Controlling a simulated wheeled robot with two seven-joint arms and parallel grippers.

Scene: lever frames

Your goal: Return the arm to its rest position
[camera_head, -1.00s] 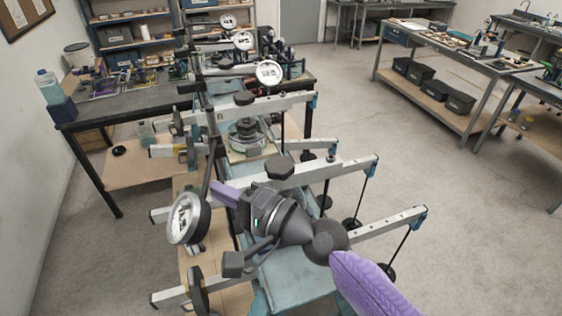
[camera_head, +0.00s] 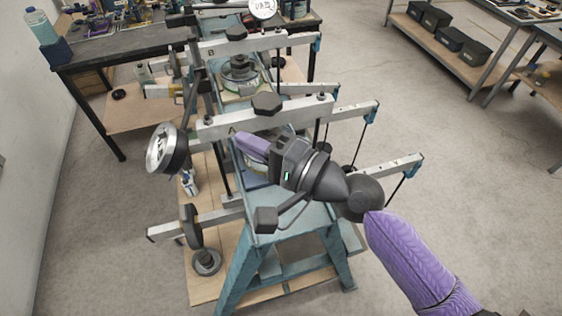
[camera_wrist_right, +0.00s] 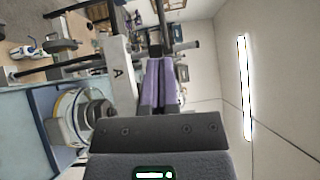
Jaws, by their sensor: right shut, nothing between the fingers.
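My right gripper (camera_head: 250,146) is in the middle of the head view, with purple fingers and a dark wrist. It sits over the blue lever frame (camera_head: 290,222), just in front of a metal lever beam (camera_head: 290,113) with a black knob. Its two purple fingers also show in the right wrist view (camera_wrist_right: 159,85), shut together with nothing between them. A beam marked "A" (camera_wrist_right: 117,72) appears beside the fingers there; I cannot tell if they touch. My purple forearm reaches in from the lower right of the head view. My left gripper is not in view.
A round dial gauge (camera_head: 167,149) stands left of the gripper. Several beams with hanging rods project to the right, the nearest ending at a blue tip (camera_head: 414,165). A dark table (camera_head: 120,55) is behind at left. The floor (camera_head: 460,150) at right is clear.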

